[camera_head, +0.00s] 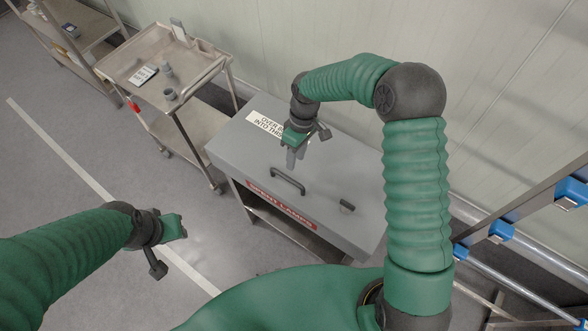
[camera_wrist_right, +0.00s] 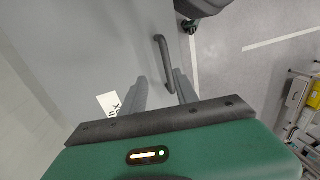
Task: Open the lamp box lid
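The lamp box (camera_head: 332,180) is a grey box with a flat lid (camera_head: 240,150), which lies shut. A dark bar handle (camera_head: 287,180) sits near the lid's front edge, above a red label (camera_head: 281,205). My right gripper (camera_head: 293,157) points down over the lid, just behind the handle. I cannot tell the exact height above the lid. My left gripper (camera_head: 175,228) is away from the box; its fingers are unclear.
A small dark latch or knob (camera_head: 347,207) sits on the lid's right part. A white printed sign (camera_head: 266,125) lies at the back left. A metal cart (camera_head: 130,62) with small items stands left of the box. A rack with blue parts (camera_head: 502,231) is at right.

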